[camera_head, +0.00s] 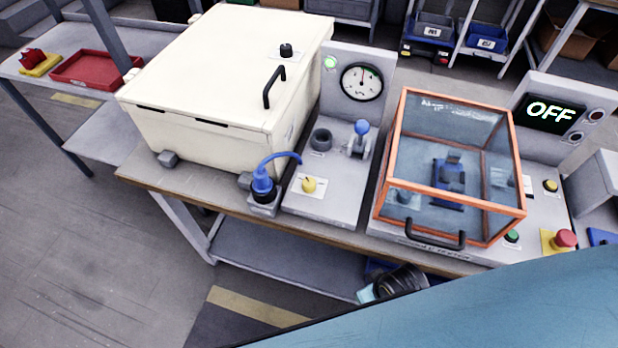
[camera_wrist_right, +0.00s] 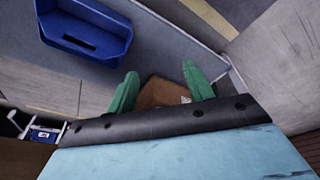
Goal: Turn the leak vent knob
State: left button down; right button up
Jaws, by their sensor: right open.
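A small yellow knob (camera_head: 309,185) stands on a white label at the front of the grey gauge panel (camera_head: 330,208). A black knob (camera_head: 286,50) sits on a white label on top of the cream box. I cannot read either label, so which one is the leak vent knob is unclear. My right gripper shows in the right wrist view (camera_wrist_right: 162,88) with its green fingers apart and nothing between them. My left gripper is out of view.
A lever with a blue ball (camera_head: 362,127) and a round gauge (camera_head: 362,82) stand behind. An orange-framed clear cover (camera_head: 400,140) is right. A blue bin (camera_wrist_right: 88,28) lies near the gripper.

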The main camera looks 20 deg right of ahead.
notch_tip(320, 180, up, 12)
jog(key=w, duration=0.2)
jog(key=w+a+r+n+y, duration=0.3)
jog(key=w+a+n, duration=0.3)
jog(key=w+a, duration=0.15)
jog(key=n+g+h, duration=0.2)
jog(key=n+h, duration=0.1)
jog(key=n, duration=1.6)
send_near(309, 182)
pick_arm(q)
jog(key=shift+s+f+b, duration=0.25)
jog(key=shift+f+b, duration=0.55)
pick_arm(e)
jog(key=f, duration=0.9)
jog(key=shift+w, duration=0.2)
jog(key=shift+c, duration=0.3)
